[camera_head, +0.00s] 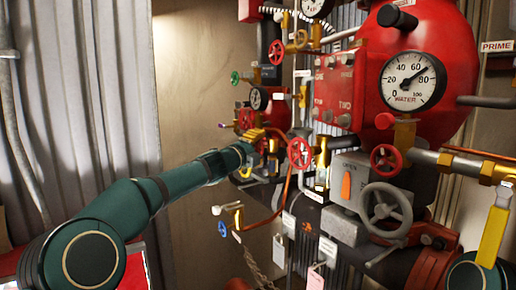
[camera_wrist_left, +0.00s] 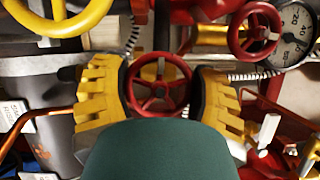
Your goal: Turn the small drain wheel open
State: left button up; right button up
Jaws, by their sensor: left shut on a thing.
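My left gripper (camera_head: 262,143) reaches in from the left to the pipework in the head view. In the left wrist view its two yellow ribbed fingers (camera_wrist_left: 160,88) are shut on a small red spoked wheel (camera_wrist_left: 160,75), one on each side of the rim. In the head view I cannot clearly make out the held wheel behind the fingers. No label on it can be read. My right gripper is not in view.
Another red wheel (camera_head: 300,153) is close to the right of the left gripper. A grey wheel (camera_head: 386,209), a red wheel (camera_head: 386,160), a water gauge (camera_head: 412,82) and a yellow lever (camera_head: 492,236) crowd the right. Bare wall (camera_head: 190,80) is at left.

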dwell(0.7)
pick_arm(q)
jog(key=o, duration=0.9)
jog(key=v, duration=1.2)
